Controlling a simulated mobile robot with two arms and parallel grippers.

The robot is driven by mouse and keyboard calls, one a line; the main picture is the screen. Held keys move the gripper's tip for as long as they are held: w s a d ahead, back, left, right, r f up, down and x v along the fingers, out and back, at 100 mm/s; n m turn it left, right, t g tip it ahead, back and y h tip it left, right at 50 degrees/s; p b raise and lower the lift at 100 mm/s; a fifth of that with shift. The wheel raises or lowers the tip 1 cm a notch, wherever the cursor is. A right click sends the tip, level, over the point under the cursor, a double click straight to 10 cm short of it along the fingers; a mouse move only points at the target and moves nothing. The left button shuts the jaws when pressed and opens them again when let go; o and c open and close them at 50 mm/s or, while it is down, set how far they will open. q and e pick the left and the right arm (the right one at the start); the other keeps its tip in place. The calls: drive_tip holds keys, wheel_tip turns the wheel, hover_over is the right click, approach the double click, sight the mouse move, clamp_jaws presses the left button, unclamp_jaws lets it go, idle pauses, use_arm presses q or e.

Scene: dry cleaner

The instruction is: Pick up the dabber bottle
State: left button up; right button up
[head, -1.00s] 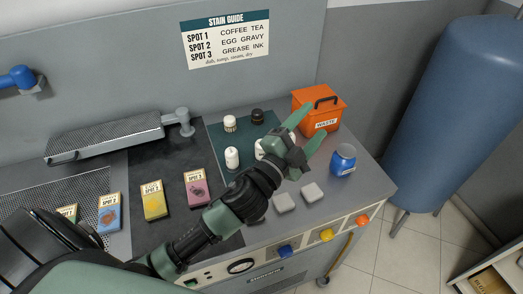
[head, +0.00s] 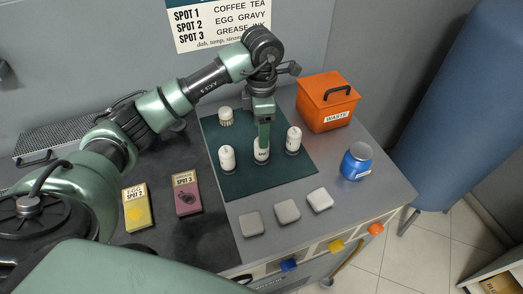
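A dark green mat (head: 212,134) on the counter carries several small white containers. The middle white bottle (head: 261,156), with dark lettering on its front, stands upright directly under my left gripper (head: 264,142). The gripper points down, and a green finger covers the bottle's top; the finger gap is hidden. One white bottle (head: 227,160) stands to its left and another (head: 293,141) to its right. A ribbed white-topped item (head: 225,117) stands at the back left of the mat. I cannot tell which is the dabber bottle. My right gripper is not in view.
An orange waste bin (head: 325,105) stands behind the mat at right, with a blue jar (head: 356,163) in front of it. Several grey pads, one here (head: 286,211), lie near the front edge. Yellow (head: 136,210) and pink (head: 186,196) spot cards lie at left.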

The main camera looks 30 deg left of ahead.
use_arm(q)
drive_tip(key=shift+s+d+f+p, duration=0.15)
drive_tip(key=shift+f+p, duration=0.05)
drive_tip(key=shift+f, duration=0.2)
drive_tip(key=shift+s+d+f+p, duration=0.15)
drive_tip(key=shift+f, duration=0.25)
wheel_tip(320, 180, down, 6)
drive_tip(key=p, duration=0.3)
drive_tip(key=shift+a+r, duration=0.15)
drive_tip(key=shift+r, duration=0.05)
drive_tip(key=shift+f, duration=0.4)
drive_tip(key=c, duration=1.1)
drive_tip(key=shift+c, duration=1.1)
drive_tip(key=shift+r, duration=0.1)
